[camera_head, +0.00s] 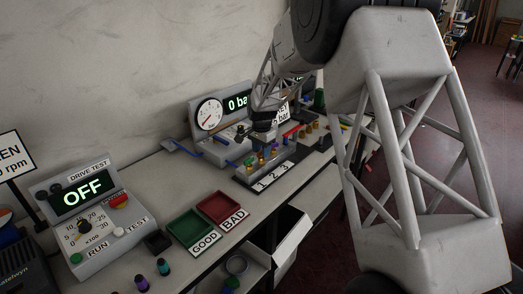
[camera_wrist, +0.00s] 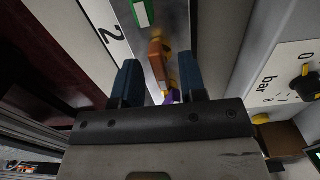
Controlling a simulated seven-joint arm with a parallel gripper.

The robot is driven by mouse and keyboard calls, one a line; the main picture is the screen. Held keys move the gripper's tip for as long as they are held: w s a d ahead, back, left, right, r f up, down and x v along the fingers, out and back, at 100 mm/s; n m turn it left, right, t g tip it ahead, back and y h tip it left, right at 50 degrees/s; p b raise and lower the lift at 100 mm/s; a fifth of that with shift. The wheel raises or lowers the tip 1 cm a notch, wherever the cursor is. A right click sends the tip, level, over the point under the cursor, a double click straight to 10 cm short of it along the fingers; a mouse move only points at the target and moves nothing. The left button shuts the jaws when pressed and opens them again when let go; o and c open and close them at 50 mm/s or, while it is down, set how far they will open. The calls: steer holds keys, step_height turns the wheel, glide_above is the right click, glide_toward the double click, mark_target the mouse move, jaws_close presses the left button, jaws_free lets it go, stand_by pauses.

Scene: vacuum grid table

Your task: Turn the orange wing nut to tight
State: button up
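An orange piece that looks like the wing nut (camera_wrist: 159,52) shows in the wrist view, on a metal strip just beyond and between my fingertips. My gripper (camera_wrist: 157,66) has its two blue fingers apart, with a gap on both sides of the orange piece. A purple part (camera_wrist: 170,98) shows partly between the fingers, close to the gripper body. In the head view my gripper (camera_head: 264,141) is low over the row of small coloured fittings by the 1 2 3 label. Which of these fittings is the wing nut is too small to tell there.
A green piece (camera_wrist: 142,12) lies further along the strip. A pressure gauge (camera_head: 209,114) and bar display stand behind the fittings. A green tray (camera_head: 190,228), a red tray (camera_head: 221,207) and the drive test box (camera_head: 81,219) are to the left. Bare tabletop (camera_head: 160,190) lies between.

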stand_by(0.3)
step_height(320, 180, up, 7)
steer(key=shift+f, duration=0.1)
steer(key=shift+r, duration=0.5)
stand_by(0.4)
